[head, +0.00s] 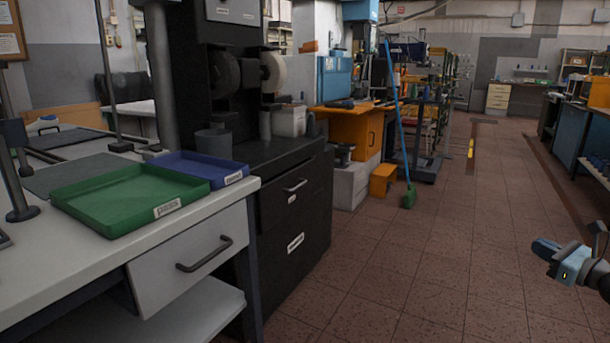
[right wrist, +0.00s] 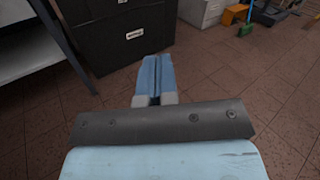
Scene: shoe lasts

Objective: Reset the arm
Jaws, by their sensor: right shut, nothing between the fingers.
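My right gripper (head: 545,249) shows at the right edge of the head view, over the open tiled floor. It also shows in the right wrist view (right wrist: 156,72), where its blue fingers are together with nothing between them. It touches nothing. My left gripper is not in either view.
A white workbench (head: 205,232) with a green tray (head: 125,199) and a blue tray (head: 200,169) stands at the left. A dark cabinet (head: 300,215) with a grinder stands beyond it. A green broom (head: 409,196) leans farther back. The tiled floor (head: 430,265) in the middle is clear.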

